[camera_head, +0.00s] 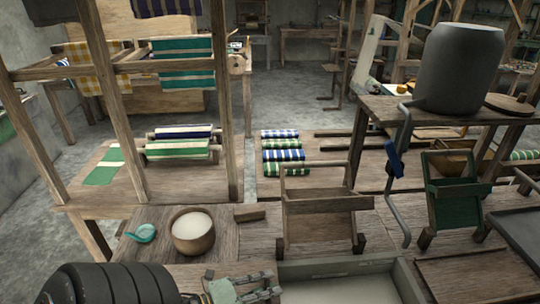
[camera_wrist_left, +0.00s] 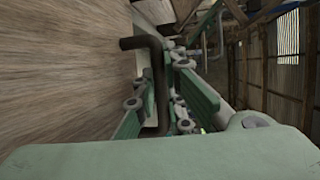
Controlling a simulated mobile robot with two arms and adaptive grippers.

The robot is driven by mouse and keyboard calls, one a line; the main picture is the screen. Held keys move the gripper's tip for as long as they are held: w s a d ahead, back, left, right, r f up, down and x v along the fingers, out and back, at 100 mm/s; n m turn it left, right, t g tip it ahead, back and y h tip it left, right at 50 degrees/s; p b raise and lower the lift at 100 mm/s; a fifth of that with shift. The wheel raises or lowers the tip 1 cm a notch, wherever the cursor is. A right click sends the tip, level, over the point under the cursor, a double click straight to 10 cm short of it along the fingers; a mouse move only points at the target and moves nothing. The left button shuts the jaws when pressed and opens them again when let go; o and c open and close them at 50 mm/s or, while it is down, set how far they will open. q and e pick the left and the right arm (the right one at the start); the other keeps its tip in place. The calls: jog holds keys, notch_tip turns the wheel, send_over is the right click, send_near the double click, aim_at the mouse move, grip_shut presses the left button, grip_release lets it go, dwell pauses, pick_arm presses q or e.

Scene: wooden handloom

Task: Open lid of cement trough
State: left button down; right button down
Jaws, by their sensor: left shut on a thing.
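A shallow grey trough (camera_head: 340,286) with a raised rim lies at the bottom middle of the head view, cut off by the lower edge. I cannot tell whether it is the cement trough. My left gripper (camera_head: 243,290) is low in the head view, just left of this trough. In the left wrist view its green fingers (camera_wrist_left: 178,100) are shut on a dark bent handle (camera_wrist_left: 153,60). The handle stands off a wooden panel (camera_wrist_left: 65,75), which may be the lid. What the handle joins in the head view is hidden. My right gripper is out of view.
A large grey jar (camera_head: 459,68) sits on a raised table at right. Loom posts rise at left.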

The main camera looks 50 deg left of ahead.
pick_arm(q)
jog(key=shift+f, duration=0.1)
jog(key=c, duration=2.1)
grip_release()
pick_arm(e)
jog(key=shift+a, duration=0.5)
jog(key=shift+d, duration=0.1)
pick_arm(q)
jog(key=v, duration=1.2)
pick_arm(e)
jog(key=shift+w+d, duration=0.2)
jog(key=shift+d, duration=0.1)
